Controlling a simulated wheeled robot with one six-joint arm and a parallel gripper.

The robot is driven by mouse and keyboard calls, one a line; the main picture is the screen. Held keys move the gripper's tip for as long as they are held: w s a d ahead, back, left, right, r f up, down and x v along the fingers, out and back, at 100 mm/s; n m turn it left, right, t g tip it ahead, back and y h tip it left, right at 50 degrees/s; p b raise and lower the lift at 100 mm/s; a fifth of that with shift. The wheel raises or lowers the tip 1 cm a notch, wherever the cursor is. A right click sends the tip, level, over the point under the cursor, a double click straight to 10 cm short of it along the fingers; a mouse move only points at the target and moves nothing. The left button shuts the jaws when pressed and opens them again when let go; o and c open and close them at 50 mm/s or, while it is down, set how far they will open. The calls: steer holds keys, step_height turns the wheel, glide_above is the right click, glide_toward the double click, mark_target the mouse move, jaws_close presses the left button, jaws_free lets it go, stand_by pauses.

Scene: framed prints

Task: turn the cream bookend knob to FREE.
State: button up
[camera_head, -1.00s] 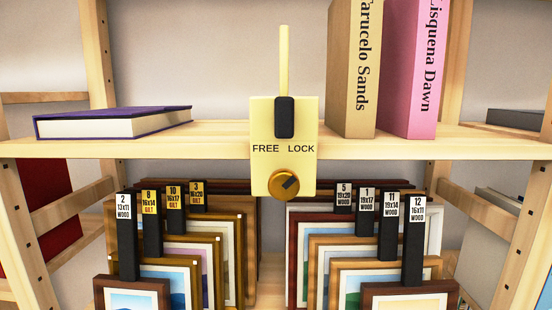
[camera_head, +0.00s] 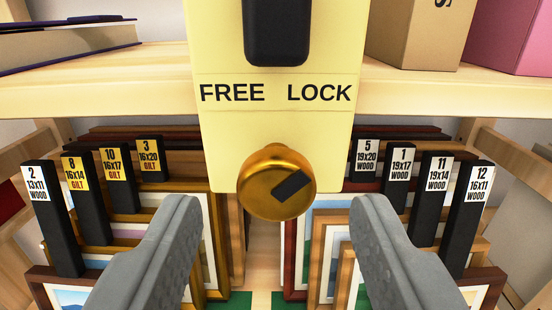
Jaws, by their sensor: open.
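The cream bookend (camera_head: 222,138) hangs over the shelf's front edge in the middle of the view. It carries the printed words FREE on the left and LOCK on the right. Its round brass knob (camera_head: 262,170) sits low on the plate. The dark mark (camera_head: 292,186) on the knob slants up to the right, toward the LOCK side. My gripper (camera_head: 274,206) is open, with one grey finger on each side below the knob. The fingers appear apart from the knob, with nothing between them; the exact depth gap is hard to tell.
The wooden shelf (camera_head: 110,88) crosses the view. A purple book (camera_head: 70,45) lies on it at left; tan (camera_head: 415,35) and pink (camera_head: 515,38) books stand at right. Below, framed prints with black numbered tags (camera_head: 125,185) fill both sides, with a narrow gap in the middle.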

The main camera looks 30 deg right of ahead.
steer(key=shift+x, duration=0.85)
steer(key=c, duration=1)
steer(key=shift+o, duration=0.2)
